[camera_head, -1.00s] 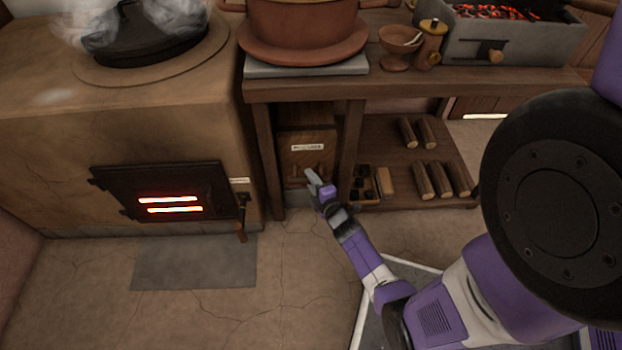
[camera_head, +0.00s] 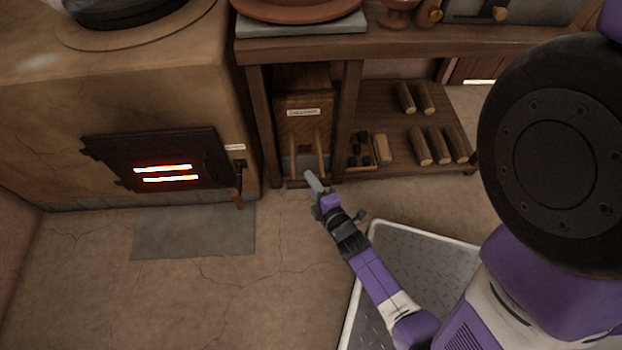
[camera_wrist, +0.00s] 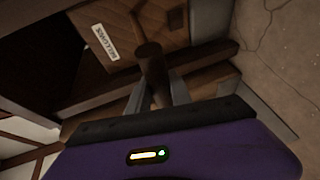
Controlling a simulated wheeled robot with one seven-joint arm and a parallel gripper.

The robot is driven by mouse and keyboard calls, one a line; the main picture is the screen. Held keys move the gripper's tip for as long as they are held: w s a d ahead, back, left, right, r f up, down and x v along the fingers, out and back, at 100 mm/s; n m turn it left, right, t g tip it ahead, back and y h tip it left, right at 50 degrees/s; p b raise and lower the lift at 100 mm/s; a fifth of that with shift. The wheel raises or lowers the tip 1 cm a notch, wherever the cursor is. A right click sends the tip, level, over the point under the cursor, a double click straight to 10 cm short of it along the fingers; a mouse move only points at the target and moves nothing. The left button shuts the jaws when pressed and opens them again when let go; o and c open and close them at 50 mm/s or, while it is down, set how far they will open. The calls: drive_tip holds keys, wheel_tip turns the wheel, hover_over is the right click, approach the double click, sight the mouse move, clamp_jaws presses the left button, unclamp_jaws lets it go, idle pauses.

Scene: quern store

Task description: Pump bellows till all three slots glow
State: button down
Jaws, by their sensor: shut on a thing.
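The bellows (camera_head: 303,100) is a wooden box with a white label, set under the bench beside the stove; it also shows in the wrist view (camera_wrist: 118,22). Two wooden rods stick out low on its front. My gripper (camera_head: 313,184) is in front of and below the box. In the wrist view its fingers (camera_wrist: 159,92) are shut on a round dark wooden handle (camera_wrist: 153,62). The handle is mostly hidden by my gripper in the head view. The black stove door (camera_head: 120,160) shows two glowing slots (camera_head: 163,173), one above the other; I see no third glowing slot.
The clay stove (camera_head: 60,110) stands left, with a grey floor plate (camera_head: 192,232) before it. Right of the bellows, a low shelf (camera_head: 385,108) holds several logs (camera_head: 440,145) and a small box of dark lumps (camera_head: 360,151). The floor before the bellows is open.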

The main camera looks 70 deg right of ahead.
drive_tip(key=c, duration=1.2)
unclamp_jaws()
drive_tip(key=shift+o, duration=0.2)
drive_tip(key=p+v, duration=0.2)
drive_tip(key=v, duration=0.5)
drive_tip(key=shift+s+a, duration=0.2)
drive_tip(key=shift+s, duration=0.1)
drive_tip(key=shift+r, duration=0.1)
